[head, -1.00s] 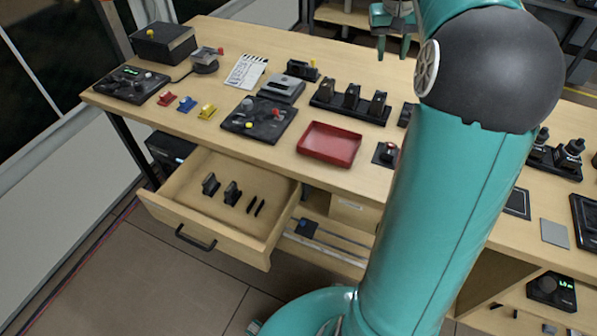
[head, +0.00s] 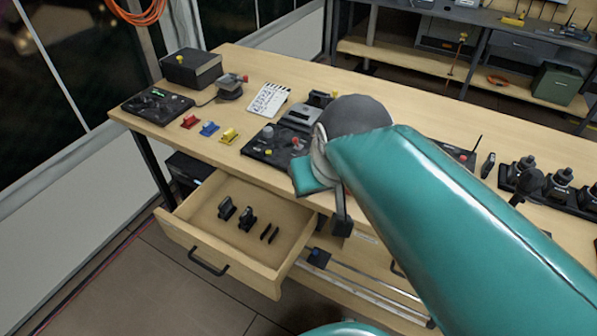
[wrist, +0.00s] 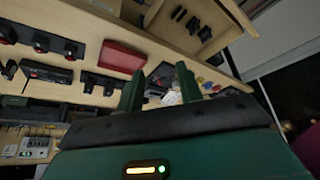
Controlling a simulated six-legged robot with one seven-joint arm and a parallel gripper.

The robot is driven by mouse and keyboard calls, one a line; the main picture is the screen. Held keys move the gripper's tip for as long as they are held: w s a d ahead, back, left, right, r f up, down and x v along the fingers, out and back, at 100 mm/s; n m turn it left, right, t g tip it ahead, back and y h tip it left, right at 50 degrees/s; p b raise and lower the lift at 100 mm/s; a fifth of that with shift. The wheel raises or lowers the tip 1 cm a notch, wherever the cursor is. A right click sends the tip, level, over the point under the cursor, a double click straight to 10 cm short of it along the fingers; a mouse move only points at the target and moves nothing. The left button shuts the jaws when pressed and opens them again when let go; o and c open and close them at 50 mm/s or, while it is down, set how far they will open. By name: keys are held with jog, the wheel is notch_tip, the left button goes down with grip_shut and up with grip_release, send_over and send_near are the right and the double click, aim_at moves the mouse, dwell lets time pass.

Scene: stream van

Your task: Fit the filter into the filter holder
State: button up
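I cannot surely pick out the filter or the filter holder. In the earlier head view a thin grey square plate and a dark square frame lie near the table's right front edge; my arm covers that area now. In the wrist view, my gripper (wrist: 160,88) has its two green fingers apart, with nothing seen held between them. It hangs over the table side, with the red tray (wrist: 122,57) and the drawer (wrist: 225,40) beyond it. In the head view my fingers cannot be made out.
A dark control panel (head: 262,148), clapperboard (head: 268,99) and coloured clips (head: 209,128) are on the table (head: 240,60). Black round-topped units (head: 560,180) stand right.

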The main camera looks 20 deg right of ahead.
jog(key=shift+o, duration=0.4)
jog(key=shift+s+a+f+y, duration=0.15)
jog(key=shift+s+a+f, duration=0.3)
jog(key=shift+s+f, duration=0.2)
jog(key=shift+s+a+f+y, duration=0.15)
jog(key=shift+s+a+f, duration=0.35)
jog(key=shift+s, duration=0.1)
jog(key=w+d+r+m+g+h, duration=0.2)
jog(key=w+d+r, duration=0.5)
jog(key=w+d, duration=0.55)
jog(key=w+d+m+g, duration=0.1)
jog(key=w+d, duration=0.3)
jog(key=d, duration=0.4)
jog(key=w+d+m+g, duration=0.1)
jog(key=w+d, duration=0.2)
jog(key=d, duration=0.5)
jog(key=m+g+y, duration=0.1)
jog(key=m+y, duration=0.1)
jog(key=m, duration=0.3)
send_over(493, 158)
notch_tip(493, 158, down, 12)
jog(key=f, duration=0.1)
notch_tip(493, 158, down, 7)
jog(key=shift+s+a+r, duration=0.1)
jog(key=shift+r, duration=0.1)
jog(key=shift+f, duration=3.1)
jog(key=shift+w, duration=0.2)
grip_shut()
